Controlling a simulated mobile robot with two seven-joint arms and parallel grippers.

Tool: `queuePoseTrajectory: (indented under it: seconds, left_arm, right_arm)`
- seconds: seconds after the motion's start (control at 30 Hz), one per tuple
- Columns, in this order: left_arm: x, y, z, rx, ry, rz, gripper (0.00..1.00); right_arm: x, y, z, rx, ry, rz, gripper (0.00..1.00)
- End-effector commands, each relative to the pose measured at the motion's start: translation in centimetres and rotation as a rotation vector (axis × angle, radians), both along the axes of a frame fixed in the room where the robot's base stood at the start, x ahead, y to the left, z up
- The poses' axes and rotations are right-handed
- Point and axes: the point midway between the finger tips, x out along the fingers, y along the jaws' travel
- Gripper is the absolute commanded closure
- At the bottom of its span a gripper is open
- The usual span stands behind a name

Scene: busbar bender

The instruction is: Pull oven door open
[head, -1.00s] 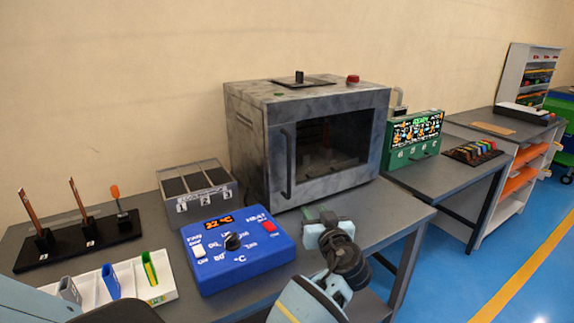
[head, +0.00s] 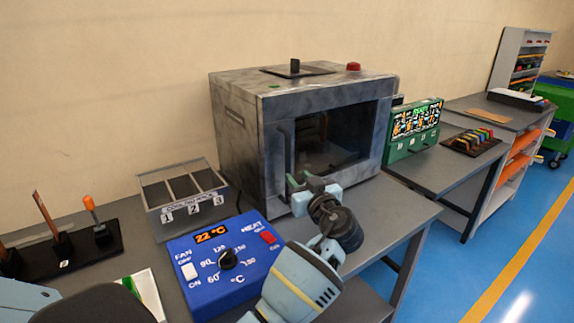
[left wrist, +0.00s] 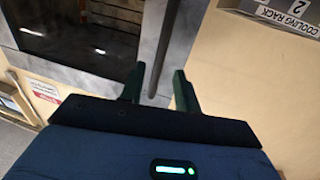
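The grey oven (head: 235,135) stands on the bench, and its front door (head: 335,140) with a dark window looks shut. A vertical bar handle (head: 282,150) runs along the door's left side. My left gripper (head: 305,181) is at the lower part of the handle, in front of the door. In the left wrist view, its two dark green fingers (left wrist: 158,88) are apart, and the handle (left wrist: 167,38) shows in the gap between them. I cannot tell how deep the bar sits between the fingers. They are not closed on it. My right gripper is not in view.
A blue control box (head: 225,262) reading 22 °C stands in front of the oven, close to my left arm. A cooling rack (head: 180,192) is left of the oven. A green display box (head: 412,133) stands to its right. Floor is free beyond the bench's right edge.

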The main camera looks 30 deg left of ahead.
Motion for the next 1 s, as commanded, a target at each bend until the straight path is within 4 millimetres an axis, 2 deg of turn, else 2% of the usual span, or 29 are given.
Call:
queuePoseTrajectory:
  seconds: [0.5, 0.93, 1.0]
  left_arm:
    - [3.6, 5.6, 0.3, 0.002, -0.002, 0.002, 0.68]
    - [4.2, 6.4, 0.1, -0.001, -0.001, 0.001, 0.68]
    - [4.2, 6.4, 0.1, -0.001, -0.001, 0.001, 0.76]
  right_arm:
    - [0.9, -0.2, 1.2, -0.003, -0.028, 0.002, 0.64]
    - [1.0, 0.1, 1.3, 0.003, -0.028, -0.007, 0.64]
    - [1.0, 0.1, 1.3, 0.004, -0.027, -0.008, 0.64]
